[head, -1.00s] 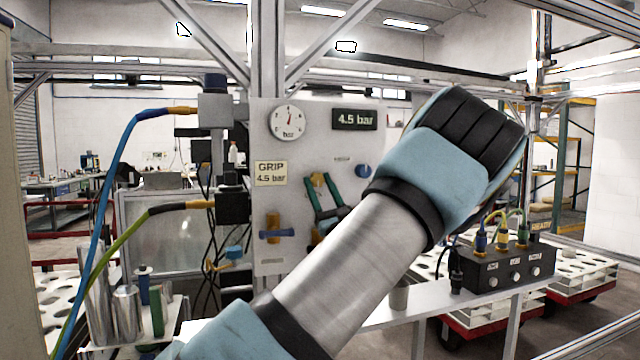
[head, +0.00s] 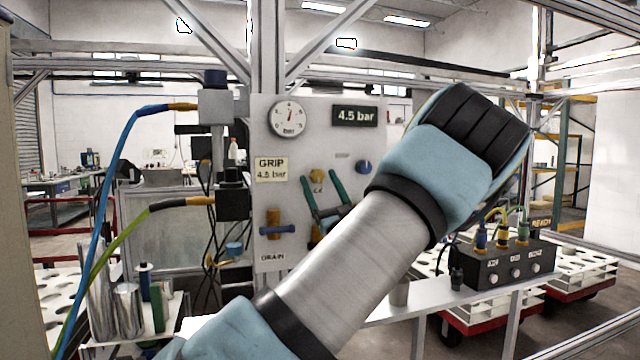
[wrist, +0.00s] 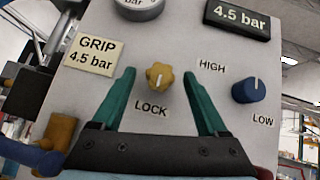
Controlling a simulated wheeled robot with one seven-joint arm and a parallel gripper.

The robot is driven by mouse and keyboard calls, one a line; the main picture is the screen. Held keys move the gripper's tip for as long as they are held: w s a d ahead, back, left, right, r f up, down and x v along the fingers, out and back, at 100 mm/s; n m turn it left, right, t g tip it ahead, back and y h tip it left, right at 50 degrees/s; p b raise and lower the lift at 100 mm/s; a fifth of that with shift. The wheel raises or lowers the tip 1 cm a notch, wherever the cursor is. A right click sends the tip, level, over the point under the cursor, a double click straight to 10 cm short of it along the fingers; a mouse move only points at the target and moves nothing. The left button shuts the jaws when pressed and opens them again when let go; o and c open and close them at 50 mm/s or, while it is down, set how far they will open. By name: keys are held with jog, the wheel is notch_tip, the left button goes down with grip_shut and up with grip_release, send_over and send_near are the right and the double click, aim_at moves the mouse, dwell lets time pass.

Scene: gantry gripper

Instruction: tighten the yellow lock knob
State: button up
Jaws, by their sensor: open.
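The yellow lock knob (wrist: 159,76) sits on the grey panel (wrist: 80,95), above the label LOCK. A light pointer mark on the knob stands nearly upright. My gripper (wrist: 158,72) is open, its two green fingers on either side of the knob. A gap shows between each finger and the knob in the wrist view. In the head view the knob (head: 317,176) shows small between the fingertips of my gripper (head: 320,177). I cannot tell how far the fingertips are from the panel in depth.
A blue knob (wrist: 252,89) marked HIGH and LOW is to the right. A GRIP 4.5 bar plate (wrist: 93,52), a gauge (head: 289,118) and a 4.5 bar display (head: 355,117) are above. A blue and orange valve (head: 277,231) is lower left.

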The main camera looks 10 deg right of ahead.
jog(key=b+v, duration=0.3)
jog(key=v, duration=0.7)
jog(key=shift+f, duration=0.15)
jog(key=shift+s, duration=0.15)
